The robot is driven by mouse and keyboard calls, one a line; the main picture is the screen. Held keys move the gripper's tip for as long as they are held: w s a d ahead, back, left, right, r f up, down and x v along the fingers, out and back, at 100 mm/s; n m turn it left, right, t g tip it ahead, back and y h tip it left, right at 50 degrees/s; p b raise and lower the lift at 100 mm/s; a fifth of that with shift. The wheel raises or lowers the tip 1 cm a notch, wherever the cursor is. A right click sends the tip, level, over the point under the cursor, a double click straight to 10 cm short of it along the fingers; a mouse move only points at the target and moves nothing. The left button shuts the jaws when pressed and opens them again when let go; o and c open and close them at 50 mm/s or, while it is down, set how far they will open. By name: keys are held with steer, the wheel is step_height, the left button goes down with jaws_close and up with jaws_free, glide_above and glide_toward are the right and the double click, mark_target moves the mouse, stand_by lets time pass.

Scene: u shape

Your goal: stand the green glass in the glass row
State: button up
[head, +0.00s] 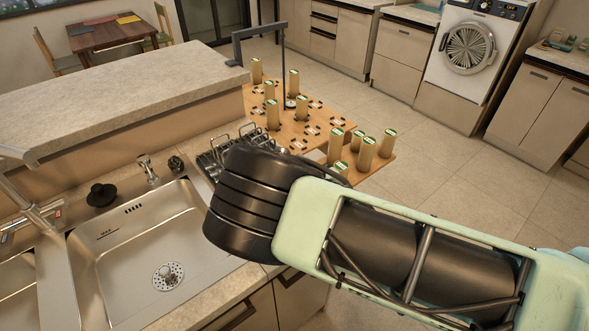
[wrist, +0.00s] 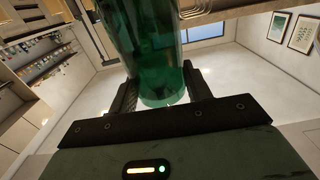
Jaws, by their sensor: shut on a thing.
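A translucent green glass (wrist: 150,50) stands out in the wrist view, running from the top edge down between the fingers of my gripper (wrist: 160,92). My gripper is shut on it, with one dark finger on each side. In the head view my own arm covers the gripper and the glass, so neither shows there. I cannot make out a glass row for certain. A dark wire rack (head: 213,155) on the counter beside the sink is partly hidden behind my arm.
A steel sink (head: 105,240) with a tap (head: 150,170) lies at left. A raised stone counter (head: 130,95) runs behind it. Past the rack, a wooden board (head: 300,130) carries several tan cylinders and a dark stand (head: 284,75). Open tiled floor (head: 460,170) lies at right.

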steer(key=shift+f, duration=1)
steer(key=o, duration=1.1)
steer(key=shift+f, duration=0.1)
